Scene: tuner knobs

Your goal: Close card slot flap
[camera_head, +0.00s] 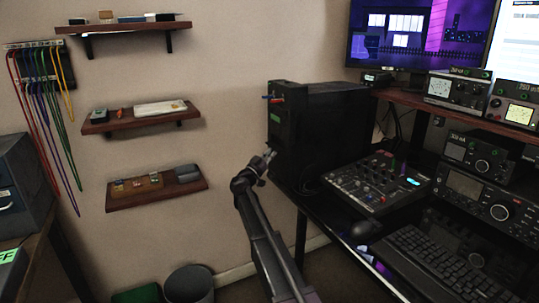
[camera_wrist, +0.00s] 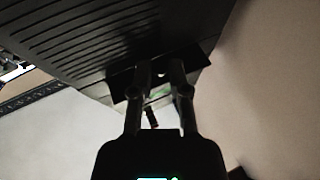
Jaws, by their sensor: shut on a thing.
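The tall black computer-like case (camera_head: 318,130) stands at the left end of the desk, and its narrow front faces left. My gripper (camera_head: 268,154) is at the lower part of that front. In the wrist view, the ribbed case (camera_wrist: 75,35) fills the upper left. A dark plate, apparently the card slot flap (camera_wrist: 196,57), stands out from the case edge and shows on both sides of the fingers. My gripper (camera_wrist: 162,72) is closed on it, with a narrow gap between the fingertips. The slot itself is hidden, and the flap is too small to tell in the head view.
A mixer (camera_head: 375,185), a keyboard (camera_head: 450,262) and radio units (camera_head: 478,200) fill the desk to the right. Wall shelves (camera_head: 130,122) with small items hang at left. A bin (camera_head: 190,284) stands on the floor. The space left of the case is clear.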

